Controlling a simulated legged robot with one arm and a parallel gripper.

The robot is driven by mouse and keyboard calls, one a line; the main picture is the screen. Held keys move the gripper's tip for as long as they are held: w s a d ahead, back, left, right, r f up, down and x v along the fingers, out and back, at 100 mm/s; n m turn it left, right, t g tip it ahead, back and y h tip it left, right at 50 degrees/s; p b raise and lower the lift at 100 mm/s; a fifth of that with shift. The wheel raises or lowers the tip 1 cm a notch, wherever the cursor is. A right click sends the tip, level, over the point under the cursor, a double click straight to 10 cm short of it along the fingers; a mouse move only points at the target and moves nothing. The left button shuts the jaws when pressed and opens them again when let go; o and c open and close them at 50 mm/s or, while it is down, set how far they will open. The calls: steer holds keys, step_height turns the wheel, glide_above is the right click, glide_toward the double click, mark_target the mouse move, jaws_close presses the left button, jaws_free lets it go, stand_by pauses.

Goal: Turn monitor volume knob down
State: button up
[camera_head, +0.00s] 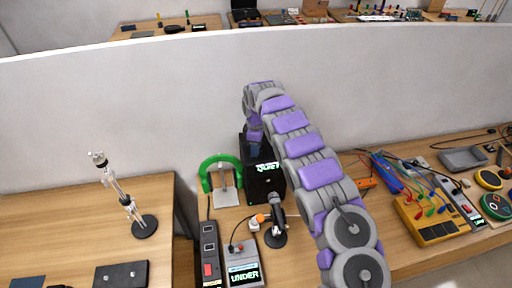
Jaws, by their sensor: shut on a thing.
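The monitor is a black box (262,185) standing on the wooden bench in the middle of the view. Its front carries lit pale green lettering that seems to read "QUIET". My arm reaches over from the lower right and bends down at its far end. My gripper (254,138) is at the top of the monitor, small and dark in this view. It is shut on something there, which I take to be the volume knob. The knob itself is hidden behind the gripper, so its angle cannot be seen.
A green headphone stand (222,178) is left of the monitor. A microphone (275,220), a power strip (209,255) and a grey meter reading "UNDER" (243,265) are in front. A yellow device (432,218) sits right. A white partition (120,110) rises behind.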

steer(key=shift+w+r, duration=0.15)
steer(key=shift+w, duration=0.05)
steer(key=o, duration=0.9)
steer(key=shift+o, duration=0.7)
steer(key=shift+s, duration=0.1)
step_height(320, 180, up, 17)
steer(key=p, duration=0.3)
steer(key=shift+a+p, duration=0.15)
steer(key=shift+p, duration=0.15)
